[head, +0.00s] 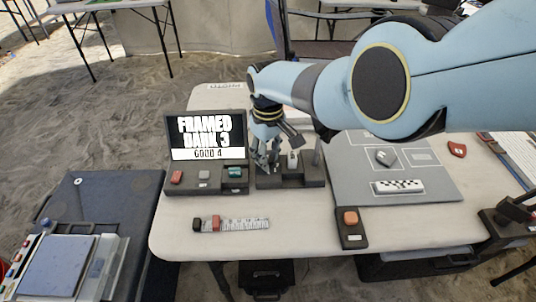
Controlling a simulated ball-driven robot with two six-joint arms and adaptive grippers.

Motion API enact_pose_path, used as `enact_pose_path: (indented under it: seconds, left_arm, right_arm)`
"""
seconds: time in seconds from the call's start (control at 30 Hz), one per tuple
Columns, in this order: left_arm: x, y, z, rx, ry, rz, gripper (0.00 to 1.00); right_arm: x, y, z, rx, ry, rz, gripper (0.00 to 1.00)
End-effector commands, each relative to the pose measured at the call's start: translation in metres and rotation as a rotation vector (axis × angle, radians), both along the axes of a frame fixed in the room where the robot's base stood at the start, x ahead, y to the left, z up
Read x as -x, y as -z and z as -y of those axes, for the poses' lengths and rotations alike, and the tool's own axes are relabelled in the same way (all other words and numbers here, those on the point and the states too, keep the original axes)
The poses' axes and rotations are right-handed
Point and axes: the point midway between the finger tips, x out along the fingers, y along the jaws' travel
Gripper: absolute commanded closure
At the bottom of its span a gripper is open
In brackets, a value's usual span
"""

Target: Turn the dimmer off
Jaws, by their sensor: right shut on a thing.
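My right gripper (267,163) comes down from the upper right and points at the left end of a dark base (291,182) on the table. It is shut on a small part there, which looks like the dimmer's knob. The fingers hide most of that part, so its setting cannot be read. A small light block and an upright grey post stand on the same base, right of the fingers. My left gripper is not in view.
A display (206,136) reading "FRAMED DARK 3, GOOD 4" stands left, with several buttons before it. A ruler-like scale (244,224) lies in front. A grey board (435,185) and an orange button (351,217) are right. The front table edge is mostly clear.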

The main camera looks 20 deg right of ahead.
Motion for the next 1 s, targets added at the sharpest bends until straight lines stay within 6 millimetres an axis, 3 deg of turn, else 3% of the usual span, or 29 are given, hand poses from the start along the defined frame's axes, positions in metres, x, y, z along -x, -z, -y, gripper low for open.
enact_pose_path:
  seconds: [0.07, 0.1, 0.27, 0.67, 0.87, 1.0]
  left_arm:
    - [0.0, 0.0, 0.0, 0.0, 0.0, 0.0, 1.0]
    - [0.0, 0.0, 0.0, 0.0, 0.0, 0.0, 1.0]
    - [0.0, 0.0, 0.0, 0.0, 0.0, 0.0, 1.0]
    - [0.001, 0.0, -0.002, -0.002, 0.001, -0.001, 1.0]
    - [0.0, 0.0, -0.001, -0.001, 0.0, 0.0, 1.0]
    - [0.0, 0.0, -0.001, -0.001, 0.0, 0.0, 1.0]
  right_arm:
    - [0.0, 0.0, -0.001, 0.0, -0.001, 0.001, 1.0]
    - [0.0, 0.0, -0.001, 0.0, -0.001, 0.001, 0.7]
    - [0.0, 0.0, 0.0, 0.0, 0.0, 0.0, 0.51]
    - [-0.001, -0.005, -0.001, 0.0, 0.0, 0.001, 0.51]
    - [-0.001, -0.024, -0.001, -0.001, 0.001, 0.003, 0.51]
    - [-0.002, -0.05, -0.001, -0.001, 0.001, 0.006, 0.51]
